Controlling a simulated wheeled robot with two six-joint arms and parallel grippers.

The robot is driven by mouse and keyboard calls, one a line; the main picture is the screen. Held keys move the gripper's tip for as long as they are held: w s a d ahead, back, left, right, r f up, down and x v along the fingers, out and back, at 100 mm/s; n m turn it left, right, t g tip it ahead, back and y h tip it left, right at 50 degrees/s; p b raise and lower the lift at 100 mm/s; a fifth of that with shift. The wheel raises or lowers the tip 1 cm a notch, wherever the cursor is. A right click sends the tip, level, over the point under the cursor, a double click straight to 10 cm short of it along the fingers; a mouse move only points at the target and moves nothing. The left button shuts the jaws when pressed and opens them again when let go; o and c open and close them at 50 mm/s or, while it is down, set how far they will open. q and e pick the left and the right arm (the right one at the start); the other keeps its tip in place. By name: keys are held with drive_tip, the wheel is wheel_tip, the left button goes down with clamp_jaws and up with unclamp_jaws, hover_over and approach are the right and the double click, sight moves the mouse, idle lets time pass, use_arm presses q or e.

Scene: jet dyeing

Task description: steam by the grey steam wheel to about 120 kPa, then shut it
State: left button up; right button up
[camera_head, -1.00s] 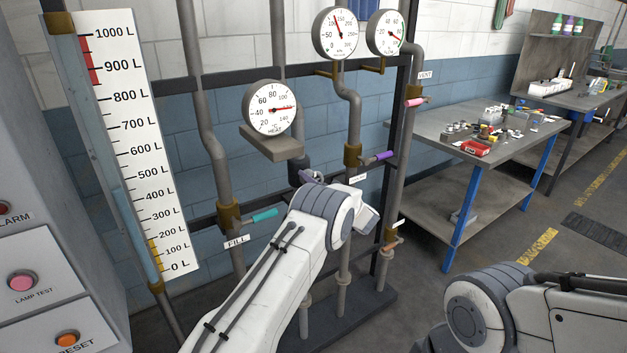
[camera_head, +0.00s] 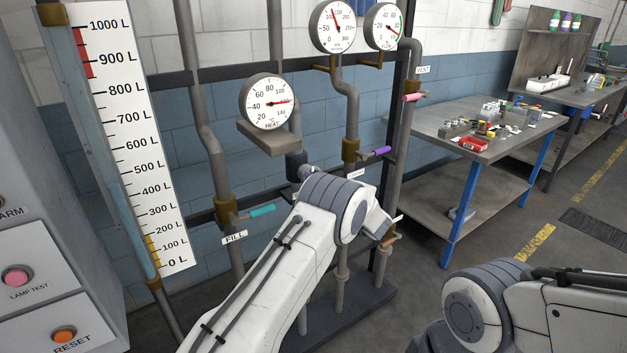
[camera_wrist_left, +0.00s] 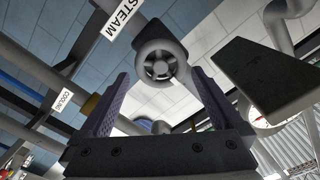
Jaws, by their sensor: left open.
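In the left wrist view, the grey steam wheel (camera_wrist_left: 160,64), a small round ring with spokes, is ahead under the white STEAM label (camera_wrist_left: 122,16). My left gripper (camera_wrist_left: 160,76) is open, its purple fingers on either side of the wheel's line. I cannot tell whether they touch it. In the head view my left wrist hides the wheel and the gripper. The kPa gauge (camera_head: 332,27) is at the top; its needle points up and slightly left, near the 100 mark, too small to read exactly. My right gripper is out of view.
A round HEAT gauge (camera_head: 268,102) sits above a grey bracket. A teal FILL handle (camera_head: 262,210), a purple handle (camera_head: 382,151) and a pink vent handle (camera_head: 412,97) stick out from the pipes nearby. A workbench (camera_head: 430,125) with small parts stands to the right.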

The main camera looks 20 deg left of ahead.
use_arm(q)
drive_tip(key=v, duration=0.5)
drive_tip(key=shift+s+d+b, duration=0.2)
drive_tip(key=shift+d+b, duration=0.05)
drive_tip(key=shift+b, duration=0.15)
